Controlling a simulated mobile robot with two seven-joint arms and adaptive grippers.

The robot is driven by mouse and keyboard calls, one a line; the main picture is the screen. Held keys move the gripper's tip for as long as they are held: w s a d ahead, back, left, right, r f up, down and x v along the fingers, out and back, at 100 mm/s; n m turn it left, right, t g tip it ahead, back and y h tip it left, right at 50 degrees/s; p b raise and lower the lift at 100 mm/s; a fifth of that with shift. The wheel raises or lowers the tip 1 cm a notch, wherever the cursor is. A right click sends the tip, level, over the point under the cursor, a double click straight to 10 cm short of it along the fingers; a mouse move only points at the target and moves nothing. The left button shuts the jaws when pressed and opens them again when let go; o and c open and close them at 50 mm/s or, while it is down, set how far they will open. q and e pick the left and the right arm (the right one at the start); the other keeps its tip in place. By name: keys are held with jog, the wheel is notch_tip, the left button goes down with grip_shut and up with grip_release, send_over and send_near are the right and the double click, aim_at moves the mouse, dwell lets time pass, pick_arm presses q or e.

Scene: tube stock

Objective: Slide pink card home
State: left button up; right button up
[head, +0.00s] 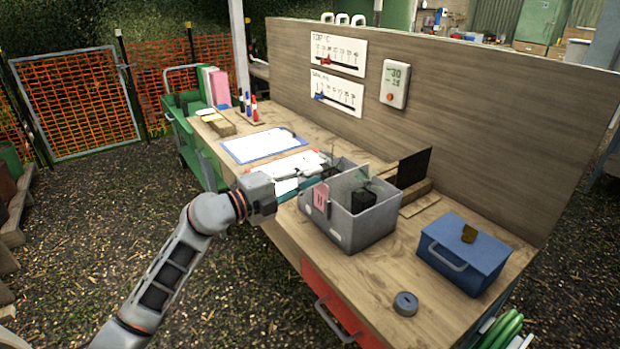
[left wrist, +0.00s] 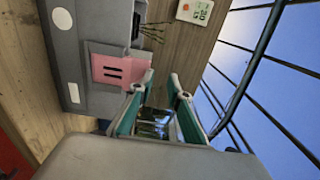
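The pink card (head: 320,196) with dark marks is upright at the outer wall of the grey bin (head: 345,228), near its left corner. It also shows in the left wrist view (left wrist: 112,69), partly overlapping a grey holder on the wall. How deep it sits cannot be told. My left gripper (head: 291,190) is beside that corner, just left of the card. In the left wrist view its two teal-lined fingers (left wrist: 162,78) are apart with nothing between them; one tip overlaps the card's edge in the picture, and contact is unclear. My right gripper is not in view.
A seedling pot (head: 358,203) stands in the grey bin. A blue box (head: 462,255) and a small round grey item (head: 405,303) are to the right. A clipboard (head: 262,146) lies further left.

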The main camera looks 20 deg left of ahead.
pick_arm(q)
jog(key=v, duration=1.2)
dwell(0.6)
jog(key=s+d+f+n+t+y, duration=0.1)
jog(key=s+f+n+y, duration=0.35)
jog(key=f+n, duration=0.6)
jog(key=s+d+f+n+t+y, duration=0.1)
jog(key=s+f+n+y, duration=0.2)
jog(key=s+f+n, duration=0.75)
jog(key=s+d+f+g, duration=0.2)
jog(key=s+f, duration=0.2)
jog(key=f, duration=0.4)
jog(key=s+d+f+g, duration=0.3)
jog(key=s+f, duration=0.1)
jog(key=f, duration=0.5)
jog(key=shift+f+y, duration=0.25)
jog(key=shift+y, duration=0.1)
